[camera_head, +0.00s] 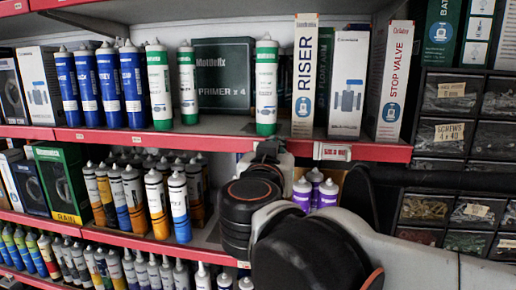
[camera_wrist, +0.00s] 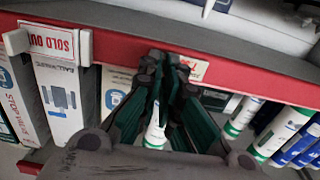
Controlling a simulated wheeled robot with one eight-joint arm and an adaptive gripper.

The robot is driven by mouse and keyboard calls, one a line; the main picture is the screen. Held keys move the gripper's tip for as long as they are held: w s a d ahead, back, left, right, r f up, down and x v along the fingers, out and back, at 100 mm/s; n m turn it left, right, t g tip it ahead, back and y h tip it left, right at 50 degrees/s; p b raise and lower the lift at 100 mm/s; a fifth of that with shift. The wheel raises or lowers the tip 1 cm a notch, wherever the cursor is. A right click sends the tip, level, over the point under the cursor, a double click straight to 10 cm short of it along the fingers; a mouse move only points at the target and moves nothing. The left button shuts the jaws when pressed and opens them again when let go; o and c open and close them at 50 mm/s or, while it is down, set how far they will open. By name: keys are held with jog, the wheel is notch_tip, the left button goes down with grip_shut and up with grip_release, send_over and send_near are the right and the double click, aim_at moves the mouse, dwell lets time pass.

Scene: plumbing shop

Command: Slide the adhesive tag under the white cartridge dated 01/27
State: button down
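The tag reading SOLD OUT (camera_head: 332,151) sits in a light holder on the red upper shelf edge, right of my gripper. It also shows upside down in the wrist view (camera_wrist: 51,40), left of the fingers. My gripper (camera_wrist: 171,75) is at the red edge, its dark green fingers close together with a narrow gap between them. I see nothing held. In the head view, my arm hides the fingertips. White cartridges with green ends (camera_head: 266,88) stand on the upper shelf; one shows between the fingers (camera_wrist: 155,132). No date is readable on any cartridge.
A flat red-lettered label (camera_wrist: 194,68) is on the edge beside the fingers. The RISER box (camera_head: 304,80) and STOP VALVE box (camera_head: 391,82) stand right of the cartridges. Blue cartridges (camera_head: 107,85) stand left. Parts drawers (camera_head: 446,135) are at far right.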

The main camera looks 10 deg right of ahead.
jog(key=c, duration=1.8)
grip_release()
jog(key=shift+a, duration=0.1)
jog(key=v, duration=1.2)
